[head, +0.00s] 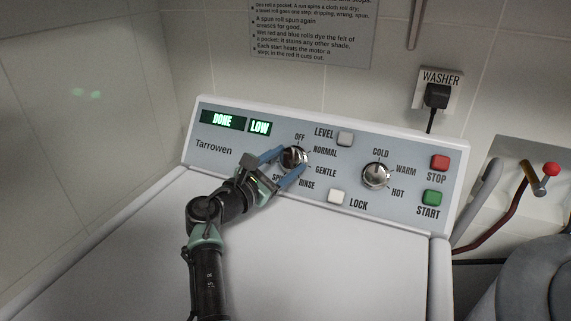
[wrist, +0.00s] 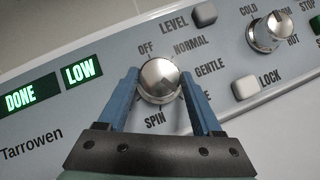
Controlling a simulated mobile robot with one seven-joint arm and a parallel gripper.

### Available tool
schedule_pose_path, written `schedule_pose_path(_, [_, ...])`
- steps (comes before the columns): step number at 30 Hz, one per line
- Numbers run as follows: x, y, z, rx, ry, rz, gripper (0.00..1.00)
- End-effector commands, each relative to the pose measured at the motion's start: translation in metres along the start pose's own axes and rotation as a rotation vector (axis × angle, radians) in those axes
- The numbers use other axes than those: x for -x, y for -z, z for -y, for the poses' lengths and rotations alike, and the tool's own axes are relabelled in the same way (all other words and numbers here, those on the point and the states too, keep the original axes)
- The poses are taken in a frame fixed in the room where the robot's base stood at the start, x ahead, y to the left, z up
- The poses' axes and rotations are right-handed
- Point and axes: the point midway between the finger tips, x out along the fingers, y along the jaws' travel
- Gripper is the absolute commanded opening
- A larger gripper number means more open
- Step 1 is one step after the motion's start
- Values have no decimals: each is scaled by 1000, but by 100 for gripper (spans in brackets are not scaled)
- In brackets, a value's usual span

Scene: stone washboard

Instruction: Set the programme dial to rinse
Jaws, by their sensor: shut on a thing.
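The programme dial (head: 294,154) is a round silver knob on the washer's control panel, ringed by the labels OFF, NORMAL, GENTLE, RINSE and SPIN. My gripper (head: 292,159) is shut on the dial, with one blue finger on either side of it. In the wrist view the dial (wrist: 159,81) sits between the fingertips of my gripper (wrist: 162,86). I cannot tell which label the dial points to. The right finger hides most of RINSE in the wrist view; my gripper partly covers SPIN in the head view.
The display (head: 223,121) reads DONE and LOW. A temperature knob (head: 375,175), a LEVEL button (head: 344,138), a LOCK button (head: 337,196), a red STOP button (head: 439,162) and a green START button (head: 432,197) share the panel. The white washer top (head: 330,265) is clear apart from my arm.

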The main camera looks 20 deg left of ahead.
Motion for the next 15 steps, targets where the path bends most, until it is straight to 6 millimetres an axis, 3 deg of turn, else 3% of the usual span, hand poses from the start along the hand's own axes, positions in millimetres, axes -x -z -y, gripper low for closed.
schedule_pose_path(6, [0,1,0,-1,1,-3,11])
schedule_pose_path(7, [0,1,0,-1,1,-3,68])
schedule_pose_path(12, [0,1,0,-1,0,-2,97])
schedule_pose_path(15, [0,1,0,0,0,-2,97])
